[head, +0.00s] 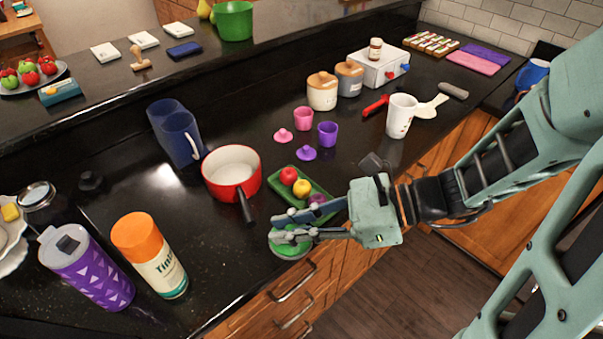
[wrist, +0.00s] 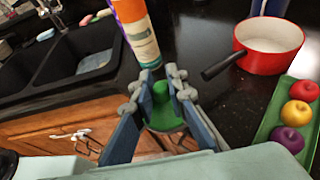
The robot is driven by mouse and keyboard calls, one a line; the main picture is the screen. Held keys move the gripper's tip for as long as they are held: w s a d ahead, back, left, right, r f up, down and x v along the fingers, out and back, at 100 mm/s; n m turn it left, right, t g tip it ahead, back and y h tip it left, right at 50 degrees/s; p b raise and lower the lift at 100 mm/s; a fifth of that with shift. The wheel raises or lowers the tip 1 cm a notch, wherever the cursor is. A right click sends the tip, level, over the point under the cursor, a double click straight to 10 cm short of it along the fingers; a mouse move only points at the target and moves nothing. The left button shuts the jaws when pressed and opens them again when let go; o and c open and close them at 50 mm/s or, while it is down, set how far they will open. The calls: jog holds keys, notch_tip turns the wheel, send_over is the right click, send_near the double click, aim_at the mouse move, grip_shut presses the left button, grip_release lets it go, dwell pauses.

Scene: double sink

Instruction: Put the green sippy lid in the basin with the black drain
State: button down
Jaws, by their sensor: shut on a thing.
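The green sippy lid (head: 290,248) is a round lid with a raised spout, at the front edge of the black counter. My gripper (head: 281,228) is shut on it, and in the wrist view the fingers (wrist: 162,88) pinch the spout of the lid (wrist: 164,120) from both sides. I cannot tell whether the lid touches the counter. Two dark basins show at the left of the wrist view, a nearer one (wrist: 72,68) and one at the edge (wrist: 12,88). Their drains cannot be made out. The head view does not show the basins.
A red saucepan (head: 215,185) and a green tray (head: 322,199) of fruit stand near my gripper. An orange-capped bottle (head: 160,270) and a purple tumbler (head: 95,280) stand on the left counter, between the lid and the sink.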

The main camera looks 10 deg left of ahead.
jog(key=w+d+f+m+t+h+p, duration=0.1)
jog(key=w+d+f+m+t+p, duration=0.1)
jog(key=w+d, duration=0.8)
jog(key=w+d+f+m+t+h+p, duration=0.1)
jog(key=w+d+f+m+t+p, duration=0.1)
jog(key=w+d+m+t, duration=0.4)
jog(key=w+d+p, duration=0.1)
jog(key=w+d, duration=0.3)
jog(key=w, duration=0.2)
jog(key=shift+w+d+f+t+h+p, duration=0.15)
jog(key=shift+w+f+t+h+p, duration=0.15)
jog(key=shift+f+t+p, duration=0.1)
jog(key=shift+s, duration=0.2)
